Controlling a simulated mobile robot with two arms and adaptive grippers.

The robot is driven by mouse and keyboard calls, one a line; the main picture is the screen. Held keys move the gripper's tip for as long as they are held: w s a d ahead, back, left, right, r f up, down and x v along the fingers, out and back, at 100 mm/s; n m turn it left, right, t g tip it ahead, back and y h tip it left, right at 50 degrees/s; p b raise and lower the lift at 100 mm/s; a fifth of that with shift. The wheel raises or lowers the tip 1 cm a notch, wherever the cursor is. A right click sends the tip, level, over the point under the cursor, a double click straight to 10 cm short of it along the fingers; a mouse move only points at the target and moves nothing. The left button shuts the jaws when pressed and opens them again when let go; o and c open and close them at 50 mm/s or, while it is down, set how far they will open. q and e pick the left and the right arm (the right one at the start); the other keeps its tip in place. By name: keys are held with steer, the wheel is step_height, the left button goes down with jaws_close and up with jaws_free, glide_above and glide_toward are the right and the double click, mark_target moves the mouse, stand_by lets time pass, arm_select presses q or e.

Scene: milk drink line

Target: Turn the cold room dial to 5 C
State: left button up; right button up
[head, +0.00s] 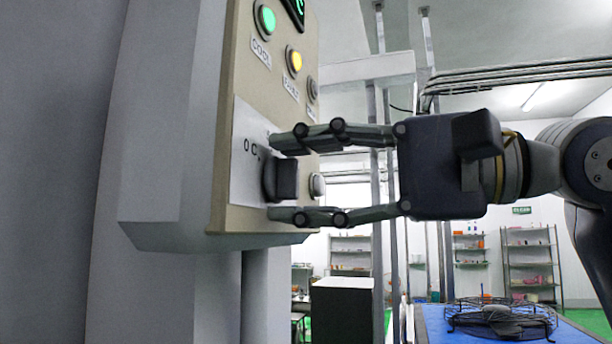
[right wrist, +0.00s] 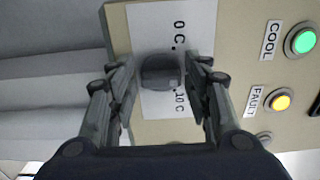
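The cold room dial (head: 285,179) is a dark knob on a white label plate on the beige control panel (head: 226,150). In the right wrist view the dial (right wrist: 160,73) sits between the marks "0 C" and "10 C". My right gripper (head: 287,178) is open, with one finger above the dial and one below it. In the right wrist view its fingers (right wrist: 163,80) stand on both sides of the dial, with gaps visible. The dial's pointer cannot be made out clearly. My left gripper is not in view.
Above the dial are a green COOL light (head: 265,20) and a yellow FAULT light (head: 294,61). A white button (head: 317,185) is beside the dial. A blue table (head: 450,332) with a black wire-framed object stands at lower right; shelves (head: 529,255) are far behind.

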steer(key=v, duration=1.2)
stand_by(0.4)
